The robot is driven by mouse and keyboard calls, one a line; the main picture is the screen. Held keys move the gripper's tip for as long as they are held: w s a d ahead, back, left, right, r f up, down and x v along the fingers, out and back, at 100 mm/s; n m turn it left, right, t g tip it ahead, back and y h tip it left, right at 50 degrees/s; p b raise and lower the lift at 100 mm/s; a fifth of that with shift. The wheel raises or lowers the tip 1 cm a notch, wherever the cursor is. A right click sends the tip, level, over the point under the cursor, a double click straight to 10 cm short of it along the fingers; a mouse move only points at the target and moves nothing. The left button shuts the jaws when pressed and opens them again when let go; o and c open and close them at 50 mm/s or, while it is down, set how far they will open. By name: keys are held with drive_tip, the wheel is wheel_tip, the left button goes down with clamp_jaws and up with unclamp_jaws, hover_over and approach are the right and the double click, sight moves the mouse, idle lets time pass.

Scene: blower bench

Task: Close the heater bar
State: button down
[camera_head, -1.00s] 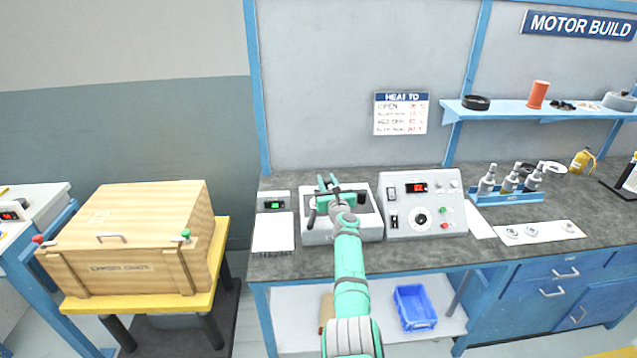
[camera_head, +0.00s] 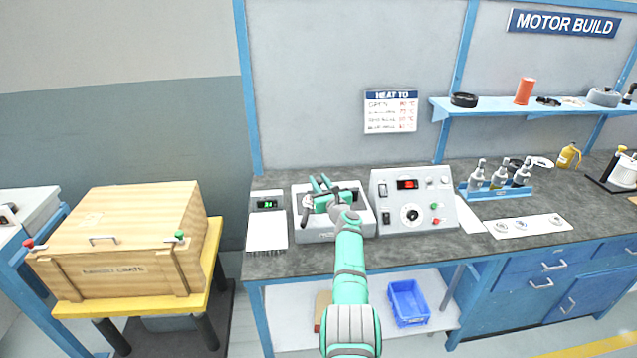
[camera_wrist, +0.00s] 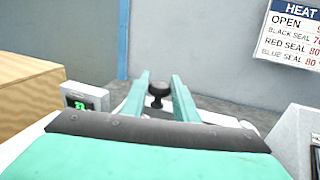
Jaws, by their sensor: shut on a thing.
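The heater is a white box (camera_head: 330,236) on the grey bench, left of the control unit. My gripper (camera_head: 320,184) is over the back half of this box, its green fingers pointing away from me. In the wrist view, a black knob (camera_wrist: 157,92) on a short stem sits between the two fingers (camera_wrist: 160,78), which are closed around it. I take it for the handle of the heater bar. The bar itself is mostly hidden by my gripper and arm, so its angle cannot be told.
A control unit (camera_head: 448,215) with a red display stands close on the right. A small meter (camera_head: 267,204) with a green display and a white pad (camera_head: 266,233) are close on the left. A wooden crate (camera_head: 120,240) stands further left. The wall behind carries a heating sign (camera_head: 390,111).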

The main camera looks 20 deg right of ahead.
drive_tip(key=c, duration=1.5)
unclamp_jaws()
drive_tip(key=shift+s+f, duration=0.1)
drive_tip(key=shift+o, duration=0.5)
drive_tip(key=shift+s+d, duration=0.25)
drive_tip(key=shift+d, duration=0.15)
drive_tip(key=shift+s+a, duration=0.35)
drive_tip(key=shift+s, duration=0.75)
drive_tip(key=shift+s+d, duration=0.15)
drive_tip(key=shift+s, duration=3.65)
